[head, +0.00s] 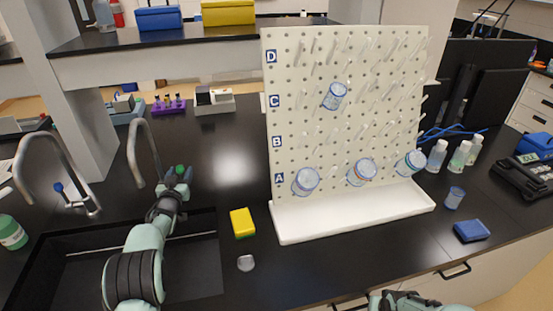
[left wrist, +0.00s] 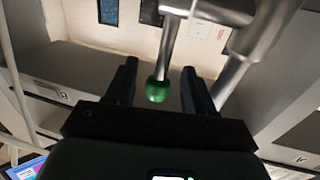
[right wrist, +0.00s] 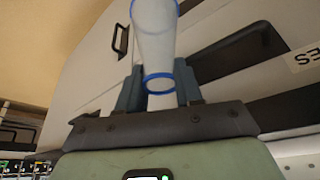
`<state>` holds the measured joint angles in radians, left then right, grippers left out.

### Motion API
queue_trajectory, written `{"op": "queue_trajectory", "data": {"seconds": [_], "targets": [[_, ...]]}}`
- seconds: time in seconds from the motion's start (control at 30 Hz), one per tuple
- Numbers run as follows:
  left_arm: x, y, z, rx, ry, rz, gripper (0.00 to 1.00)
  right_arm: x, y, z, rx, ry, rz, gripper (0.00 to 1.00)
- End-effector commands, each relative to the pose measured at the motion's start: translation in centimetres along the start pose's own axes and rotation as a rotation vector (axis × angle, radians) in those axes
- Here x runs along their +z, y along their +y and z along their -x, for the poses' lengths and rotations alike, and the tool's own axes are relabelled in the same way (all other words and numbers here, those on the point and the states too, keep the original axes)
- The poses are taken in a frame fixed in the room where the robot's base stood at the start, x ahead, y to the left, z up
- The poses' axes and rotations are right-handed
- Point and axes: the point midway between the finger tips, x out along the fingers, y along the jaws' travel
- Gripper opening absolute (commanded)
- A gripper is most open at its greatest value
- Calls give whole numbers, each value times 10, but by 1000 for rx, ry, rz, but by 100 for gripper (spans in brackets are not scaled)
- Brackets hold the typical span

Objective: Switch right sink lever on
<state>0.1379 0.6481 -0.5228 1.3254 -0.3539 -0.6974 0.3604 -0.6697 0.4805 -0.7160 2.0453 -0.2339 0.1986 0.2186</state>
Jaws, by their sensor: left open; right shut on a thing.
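The right sink tap (head: 139,150) is a curved metal spout at the sink's back edge. Its lever has a green knob (left wrist: 158,90), which sits between the two fingers of my left gripper (left wrist: 158,74) in the left wrist view. Those fingers are open, with a gap on either side of the knob. In the head view my left gripper (head: 176,180) is at the lever and hides most of it. My right gripper (right wrist: 158,88) is shut on a whitish cylinder with blue bands (right wrist: 155,42); only its top shows at the bottom edge of the head view.
The left tap (head: 45,165) has a blue-tipped lever. The black sink (head: 195,265) lies below my left arm. A yellow sponge (head: 242,222) lies right of it. A white pegboard rack (head: 345,215) with several vessels stands on the counter.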

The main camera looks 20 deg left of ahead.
Motion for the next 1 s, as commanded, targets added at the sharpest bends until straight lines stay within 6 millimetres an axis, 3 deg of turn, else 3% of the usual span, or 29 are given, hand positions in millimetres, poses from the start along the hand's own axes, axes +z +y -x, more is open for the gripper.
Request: {"op": "queue_trajectory", "data": {"seconds": [0.43,0.6,0.83,1.0], "targets": [[1,0,-9,1,0,0,53,-4,0,5,0,3,0,0],[0,0,-9,1,0,0,0,-4,0,5,0,3,0,0],[2,0,-8,1,5,-1,0,-1,0,1,0,0,0,0],[5,1,-6,2,34,-7,0,15,0,-18,0,-12,0,0]]}}
